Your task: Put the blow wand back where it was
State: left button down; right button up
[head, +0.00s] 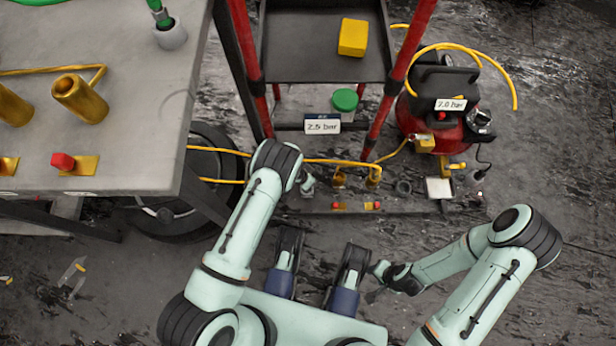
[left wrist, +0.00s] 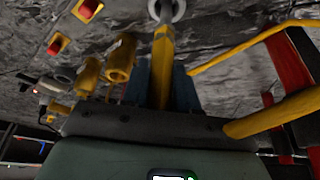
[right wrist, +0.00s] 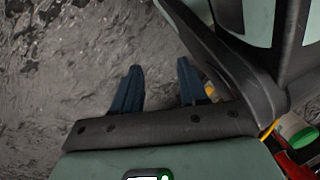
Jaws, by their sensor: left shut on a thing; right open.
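The blow wand (left wrist: 161,70) shows in the left wrist view as a yellow body with a grey lower part. My left gripper (left wrist: 163,88) is shut on it. The wand's far end lines up with a pale round holder (left wrist: 178,12); I cannot tell how deep it sits. In the head view my left gripper (head: 307,183) is mostly hidden by its wrist, over the cart's bottom shelf (head: 300,208), and the wand is not clear. My right gripper (head: 376,282) is open and empty above the floor; its spread fingers also show in the right wrist view (right wrist: 158,88).
Brass fittings (head: 373,176) and red knobs (head: 378,205) stand right of my left gripper. Yellow hose (head: 225,151) crosses there. A red compressor (head: 410,118) stands behind right. A workbench (head: 130,150) is at left, with a green-handled tool in a grey holder (head: 171,38). Floor at right is clear.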

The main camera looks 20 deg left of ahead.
pick_arm(q)
jog(key=shift+r, duration=0.1)
pick_arm(e)
jog(key=shift+r, duration=0.1)
pick_arm(q)
jog(key=c, duration=0.9)
grip_release()
jog(key=shift+o, duration=0.2)
pick_arm(e)
jog(key=shift+s, duration=0.15)
pick_arm(q)
jog(key=p+v, duration=0.4)
jog(key=v, duration=0.8)
jog(key=shift+p, duration=0.4)
pick_arm(e)
jog(key=w+a+r+t, duration=0.1)
jog(key=w+r+t, duration=0.1)
jog(key=w+r, duration=0.4)
jog(key=shift+w+a+r+n, duration=0.3)
jog(key=shift+w+a+r, duration=0.1)
jog(key=shift+r, duration=0.25)
